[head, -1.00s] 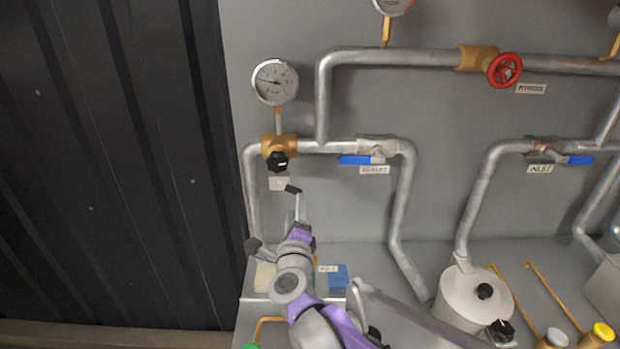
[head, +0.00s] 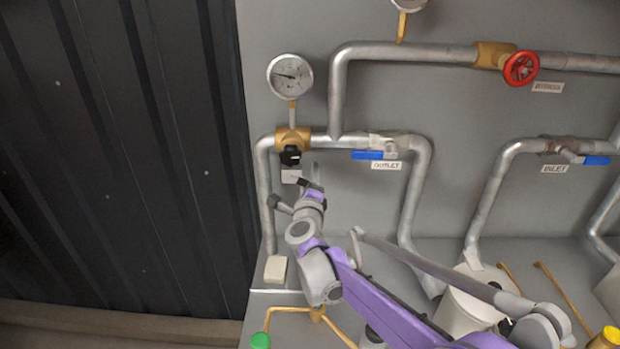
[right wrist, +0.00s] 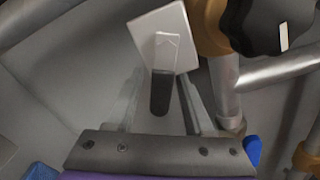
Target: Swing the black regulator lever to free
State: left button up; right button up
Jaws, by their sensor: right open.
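In the right wrist view a short black lever (right wrist: 160,94) with a rounded end hangs down from a pale bracket on a white square plate (right wrist: 150,28). In the head view that plate (head: 291,176) sits below a black knob (head: 291,155) on a brass fitting (head: 293,138); the lever is hard to make out there. My right gripper (head: 296,192) is open just below the plate. In the right wrist view its fingers (right wrist: 160,104) lie on either side of the lever, which looks apart from them; depth is unclear. My left gripper is out of view.
A gauge (head: 290,76) stands above the brass fitting. A pipe (head: 267,200) runs down close on the left. The blue outlet handle (head: 368,155) and red wheel (head: 521,68) are to the right. A pale block (head: 276,269) lies on the ledge below.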

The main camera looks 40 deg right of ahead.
grip_shut()
notch_tip(320, 180, up, 2)
jog(key=n, duration=0.2)
jog(key=n+b, duration=0.1)
jog(key=n, duration=0.2)
jog(key=shift+s+d+r, duration=0.1)
jog(key=shift+s+d, duration=0.05)
grip_release()
dwell(0.3)
